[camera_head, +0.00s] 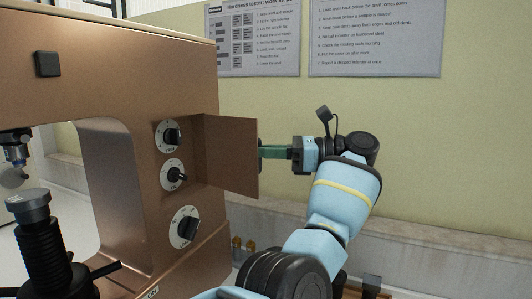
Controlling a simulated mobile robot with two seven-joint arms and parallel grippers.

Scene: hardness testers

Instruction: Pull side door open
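The side door (229,155) is a flat bronze-coloured panel on the dial side of the tester. It stands swung out from the body, its free edge to the right. My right gripper (268,152) points left, with its green fingers at that free edge, about mid-height. The fingertips run out of sight at the door's edge, so I cannot tell whether they grip it. No handle shows on the face turned to me. My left gripper is not in view.
The bronze tester body (120,65) fills the left. Its side carries three dials, the lowest (184,227) below the door. A dark screw column (45,245) stands at front left. A ledge (440,255) runs along the wall behind my arm. Small brass pieces (249,245) stand behind the tester.

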